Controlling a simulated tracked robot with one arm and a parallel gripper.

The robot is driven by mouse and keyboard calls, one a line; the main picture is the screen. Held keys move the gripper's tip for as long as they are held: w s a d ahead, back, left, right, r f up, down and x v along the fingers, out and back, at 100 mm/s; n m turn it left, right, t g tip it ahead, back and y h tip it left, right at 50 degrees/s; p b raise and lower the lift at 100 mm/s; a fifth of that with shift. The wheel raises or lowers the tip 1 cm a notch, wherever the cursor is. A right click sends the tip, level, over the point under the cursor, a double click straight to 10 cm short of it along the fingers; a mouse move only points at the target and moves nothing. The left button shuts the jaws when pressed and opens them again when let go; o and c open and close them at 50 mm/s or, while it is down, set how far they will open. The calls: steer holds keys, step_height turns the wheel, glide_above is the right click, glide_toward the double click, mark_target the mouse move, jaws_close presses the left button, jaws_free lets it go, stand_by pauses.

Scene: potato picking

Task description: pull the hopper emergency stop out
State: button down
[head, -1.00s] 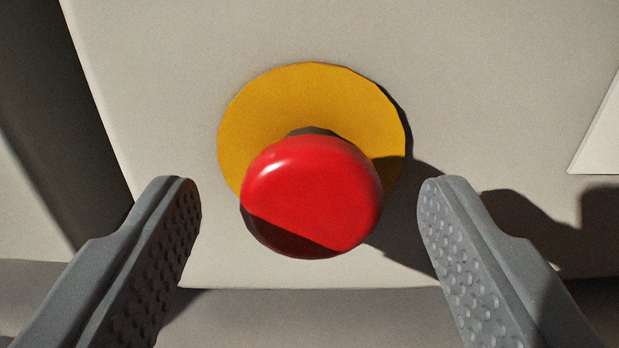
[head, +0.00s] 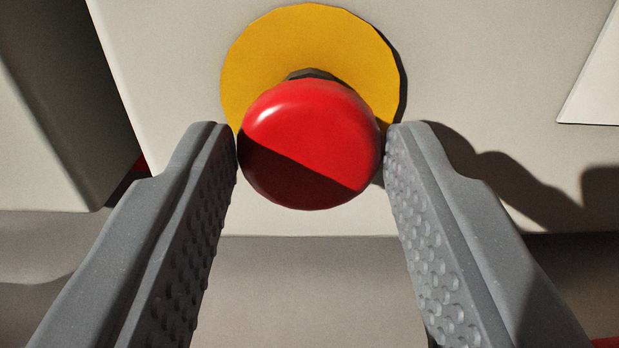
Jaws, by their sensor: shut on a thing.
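The emergency stop is a red mushroom button (head: 312,140) in front of a round yellow plate (head: 310,40) on a pale panel. A short dark stem shows between the button and the plate. My gripper (head: 311,150) is shut on the red button, with one grey, studded finger at its left side and one at its right. The fingertips meet the button's edges at about its mid-height. The lower part of the button is in shadow. Most of the stem is hidden behind the button.
The pale panel (head: 160,70) carries the yellow plate. A lighter flat piece (head: 595,90) is at the right edge. A pale block (head: 40,130) stands at the left, past a dark gap. A grey surface (head: 310,290) lies below the panel.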

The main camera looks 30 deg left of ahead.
steer(key=c, duration=0.9)
jaws_free()
steer(key=shift+o, duration=0.2)
steer(key=shift+s, duration=0.1)
steer(key=p+v, duration=0.5)
steer(key=v, duration=0.8)
steer(key=shift+s+d, duration=0.25)
steer(key=shift+d, duration=0.05)
steer(key=shift+f, duration=0.1)
